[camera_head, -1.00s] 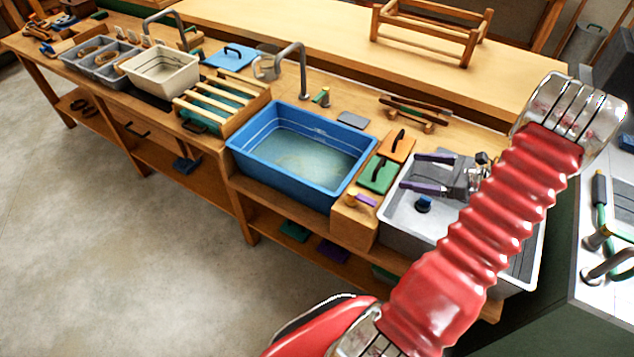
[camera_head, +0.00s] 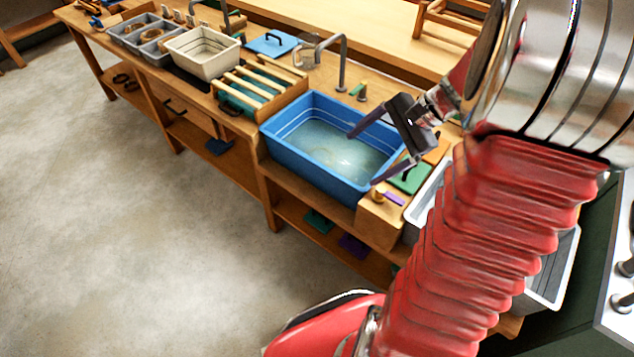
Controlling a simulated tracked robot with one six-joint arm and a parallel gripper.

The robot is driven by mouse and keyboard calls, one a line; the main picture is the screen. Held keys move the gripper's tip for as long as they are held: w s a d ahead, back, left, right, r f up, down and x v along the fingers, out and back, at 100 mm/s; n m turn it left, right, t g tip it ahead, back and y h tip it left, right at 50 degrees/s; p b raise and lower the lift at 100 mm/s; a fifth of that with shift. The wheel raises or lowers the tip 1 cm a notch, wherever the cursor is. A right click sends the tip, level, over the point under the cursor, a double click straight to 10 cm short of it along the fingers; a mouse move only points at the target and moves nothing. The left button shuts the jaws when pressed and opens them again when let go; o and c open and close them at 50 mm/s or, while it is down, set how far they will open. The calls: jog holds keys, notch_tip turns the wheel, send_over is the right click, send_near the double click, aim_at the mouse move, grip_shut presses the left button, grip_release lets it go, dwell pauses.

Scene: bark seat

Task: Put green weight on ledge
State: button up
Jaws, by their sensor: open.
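A flat green block with a dark handle (camera_head: 410,179) sits at the right of the blue basin, beside an orange one (camera_head: 437,150); it may be the green weight. Another flat green piece (camera_head: 318,222) lies on the lower shelf. My gripper (camera_head: 362,160) is open and empty, its dark fingers pointing left over the right part of the blue basin (camera_head: 285,143). One fingertip appears close to the green block's left side, but the depth gap is unclear. A raised wooden surface (camera_head: 350,38) runs behind the bench; I cannot tell which surface is the ledge.
A tall faucet (camera_head: 342,65) rises behind the blue basin. A slatted wooden rack (camera_head: 262,85) and a pale basin (camera_head: 203,48) stand left. My red arm hides much of the grey sink (camera_head: 425,200). The floor at left is clear.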

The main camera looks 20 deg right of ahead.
jog(key=s+a+r+n+t+h, duration=0.1)
jog(key=s+a+r+n+h, duration=0.2)
jog(key=s+a+r+n, duration=0.2)
jog(key=s+a+r+n+t+h, duration=0.1)
jog(key=s+a+r+n+h, duration=0.2)
jog(key=a+n, duration=0.8)
jog(key=shift+s+a+r+n+h, duration=0.3)
jog(key=shift+s+a+r, duration=0.8)
jog(key=shift+s, duration=0.4)
jog(key=shift+d+r, duration=0.1)
